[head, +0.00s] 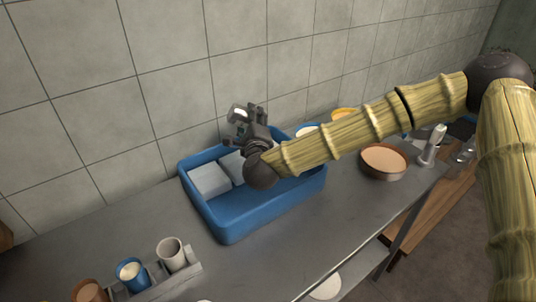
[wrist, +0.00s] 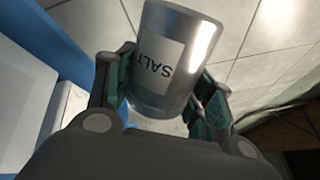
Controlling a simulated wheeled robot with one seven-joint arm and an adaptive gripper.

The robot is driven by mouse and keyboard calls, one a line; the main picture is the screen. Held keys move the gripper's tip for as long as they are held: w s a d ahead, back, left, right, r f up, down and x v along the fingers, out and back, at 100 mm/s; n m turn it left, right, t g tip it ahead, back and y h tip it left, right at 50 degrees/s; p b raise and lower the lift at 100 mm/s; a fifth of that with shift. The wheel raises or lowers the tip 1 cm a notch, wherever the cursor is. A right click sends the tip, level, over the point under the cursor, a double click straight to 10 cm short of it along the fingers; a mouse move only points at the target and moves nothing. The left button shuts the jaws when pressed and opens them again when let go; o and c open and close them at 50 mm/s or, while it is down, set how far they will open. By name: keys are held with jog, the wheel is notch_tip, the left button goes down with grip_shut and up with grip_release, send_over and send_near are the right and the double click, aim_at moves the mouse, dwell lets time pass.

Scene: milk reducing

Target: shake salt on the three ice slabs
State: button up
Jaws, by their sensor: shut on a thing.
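My gripper (head: 243,122) is above the far side of a blue tub (head: 235,228). In the wrist view my gripper (wrist: 165,90) is shut on a metal salt shaker (wrist: 165,55) with a white label reading SALT. The label appears upside down there. Pale ice slabs (head: 209,180) lie in the left part of the tub, below and beside my gripper. Two slabs show; my arm may hide another. I cannot see any salt on them.
A rack at the front left holds several cups, among them a blue one (head: 131,272) and a grey one (head: 171,252). A round pan (head: 384,161) stands right of the tub. The tiled wall is close behind. The counter in front of the tub is clear.

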jog(key=s+a, duration=0.4)
jog(key=a, duration=0.2)
jog(key=shift+s+b, duration=0.25)
jog(key=shift+b, duration=0.2)
dwell(1.2)
dwell(0.4)
jog(key=shift+b, duration=0.5)
dwell(0.5)
jog(key=shift+a, duration=0.1)
jog(key=s+a, duration=0.6)
jog(key=a, duration=0.2)
jog(key=shift+s+a+b, duration=0.15)
jog(key=shift+a+b, duration=0.1)
jog(key=shift+b, duration=0.15)
dwell(2.1)
